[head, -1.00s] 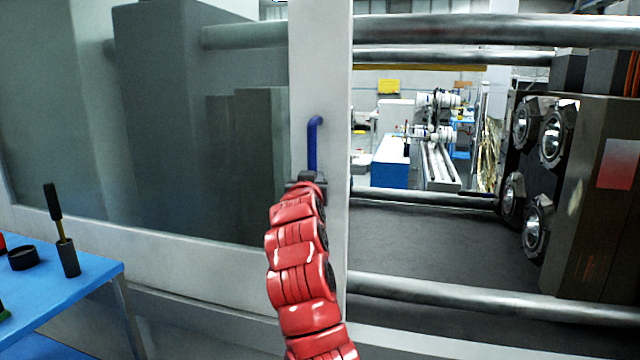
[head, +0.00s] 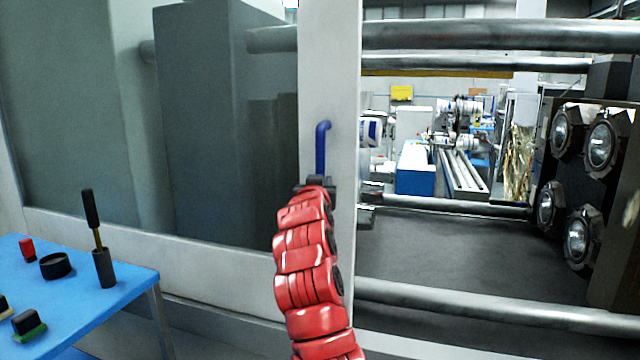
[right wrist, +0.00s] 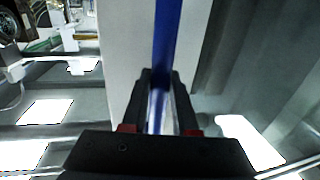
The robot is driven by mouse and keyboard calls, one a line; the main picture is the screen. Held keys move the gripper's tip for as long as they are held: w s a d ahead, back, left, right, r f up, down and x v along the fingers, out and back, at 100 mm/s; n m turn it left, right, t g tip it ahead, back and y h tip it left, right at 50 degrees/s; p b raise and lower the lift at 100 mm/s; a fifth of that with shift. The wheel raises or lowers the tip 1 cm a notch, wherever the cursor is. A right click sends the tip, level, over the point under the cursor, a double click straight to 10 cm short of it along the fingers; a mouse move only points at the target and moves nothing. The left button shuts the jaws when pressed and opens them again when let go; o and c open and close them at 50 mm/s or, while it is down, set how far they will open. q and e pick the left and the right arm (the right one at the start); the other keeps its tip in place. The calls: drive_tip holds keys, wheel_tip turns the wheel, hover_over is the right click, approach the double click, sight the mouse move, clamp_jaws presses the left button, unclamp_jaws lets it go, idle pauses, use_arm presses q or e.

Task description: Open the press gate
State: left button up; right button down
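The press gate (head: 330,90) is a light grey frame with a large window panel on its left. A blue bar handle (head: 322,150) stands upright on the frame. My right gripper (head: 316,185) is at the lower part of the handle, at the end of my red arm. In the right wrist view, the black fingers (right wrist: 158,100) sit on both sides of the blue handle (right wrist: 164,40) and appear closed on it. To the right of the gate's edge is an opening into the press. My left gripper is not in view.
A blue table (head: 75,310) at the lower left carries small parts and a black-handled tool (head: 97,235). Horizontal metal bars (head: 500,36) cross the press opening. A dark block with round metal fittings (head: 577,240) stands at the right.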

drive_tip(key=c, duration=0.8)
unclamp_jaws()
drive_tip(key=shift+a+f, duration=0.1)
drive_tip(key=shift+a, duration=0.05)
drive_tip(key=shift+o, duration=0.6)
drive_tip(key=s+a, duration=0.1)
drive_tip(key=s, duration=1.6)
drive_tip(key=shift+s, duration=0.2)
drive_tip(key=shift+a, duration=0.1)
